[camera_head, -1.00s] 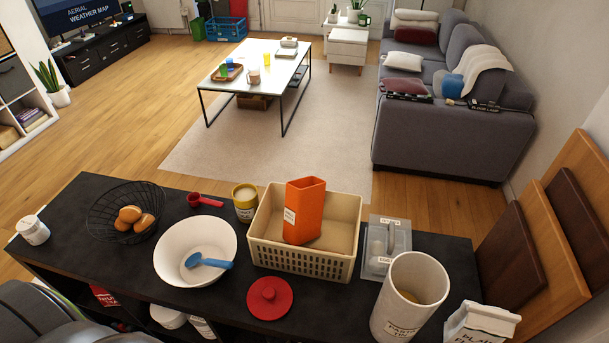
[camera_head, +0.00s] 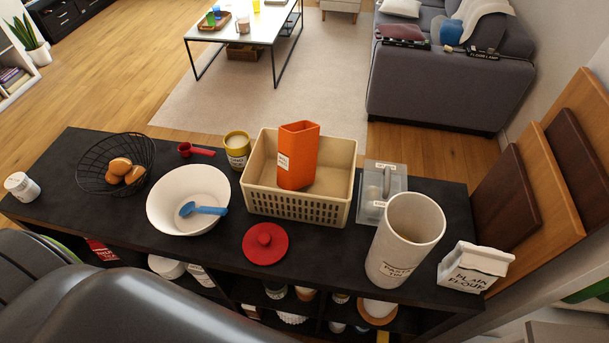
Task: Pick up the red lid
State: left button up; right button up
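The red lid (camera_head: 265,244) lies flat on the black shelf top (camera_head: 332,249), knob up, near the front edge. It sits in front of the beige basket and to the left of the tall white pasta tin (camera_head: 404,240). Nothing covers it. A dark grey part of my own arm fills the lower left of the view. Neither of my grippers shows, so what they hold cannot be seen.
A white bowl (camera_head: 163,205) with a blue spoon (camera_head: 203,209) stands left of the lid. The beige basket (camera_head: 299,208) holds an orange container (camera_head: 298,156). A flour carton (camera_head: 474,268) stands at right. Jars fill the compartments below. Bare shelf top surrounds the lid.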

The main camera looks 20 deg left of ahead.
aim_at(265, 242)
jog(key=k+j+u, duration=0.15)
jog(key=u, duration=0.7)
jog(key=z, duration=1.2)
jog(key=u, duration=1.2)
